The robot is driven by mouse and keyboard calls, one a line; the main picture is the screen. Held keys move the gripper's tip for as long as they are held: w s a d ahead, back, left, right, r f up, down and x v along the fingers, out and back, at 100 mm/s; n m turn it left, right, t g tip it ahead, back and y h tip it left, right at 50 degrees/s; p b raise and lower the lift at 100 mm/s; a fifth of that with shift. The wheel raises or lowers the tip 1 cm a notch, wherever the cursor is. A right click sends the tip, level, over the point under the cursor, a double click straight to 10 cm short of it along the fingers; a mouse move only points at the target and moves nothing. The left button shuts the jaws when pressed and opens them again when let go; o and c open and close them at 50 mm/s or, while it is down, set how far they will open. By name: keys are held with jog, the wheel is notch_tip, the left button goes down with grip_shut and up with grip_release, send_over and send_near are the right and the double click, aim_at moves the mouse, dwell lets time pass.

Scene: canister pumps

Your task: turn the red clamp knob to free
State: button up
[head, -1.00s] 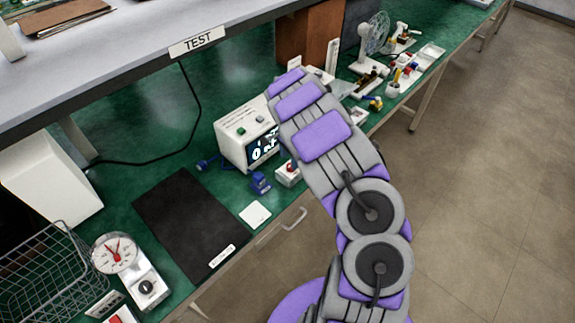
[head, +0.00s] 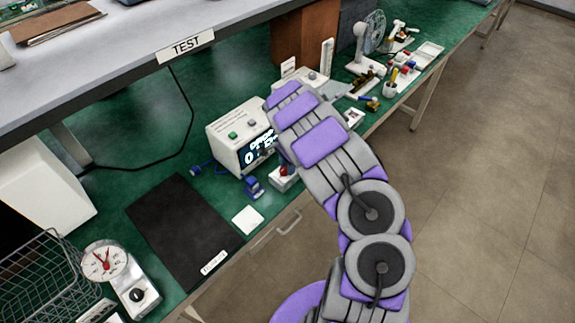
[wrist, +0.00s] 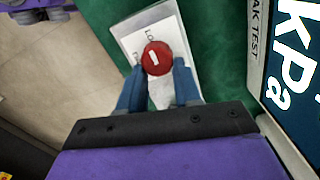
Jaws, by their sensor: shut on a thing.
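The red clamp knob (wrist: 157,58) is round with a short white mark on its top, which points nearly along the fingers. It sits on a white and grey plate (wrist: 135,42) with printed lettering, partly hidden by the knob. My gripper (wrist: 158,72) has two blue fingers, one on each side of the knob, shut on it. In the head view the knob (head: 283,170) shows small and red on its white base (head: 284,184), beside my arm. My gripper is hidden behind my arm there.
The leak tester (head: 235,137) with its lit kPa display stands just left of the knob. A blue clamp (head: 253,187), a white square (head: 247,220) and a black mat (head: 183,232) lie nearby. The bench's front edge runs close to the base.

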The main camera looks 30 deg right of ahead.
jog(key=shift+a, duration=0.35)
jog(key=c, duration=0.3)
jog(key=shift+a+r, duration=0.15)
jog(key=shift+a, duration=0.3)
jog(key=shift+c, duration=0.4)
jog(key=n+p, duration=0.3)
jog(key=shift+r+n, duration=0.1)
jog(key=shift+n, duration=0.3)
jog(key=n+p, duration=0.3)
jog(key=n, duration=0.2)
jog(key=shift+p, duration=0.4)
jog(key=n+p, duration=0.2)
jog(key=n, duration=0.2)
jog(key=shift+n, duration=0.4)
jog(key=n+p, duration=0.1)
jog(key=n, duration=0.3)
jog(key=shift+w+p, duration=0.1)
jog(key=shift+p, duration=0.2)
jog(key=shift+n, duration=0.3)
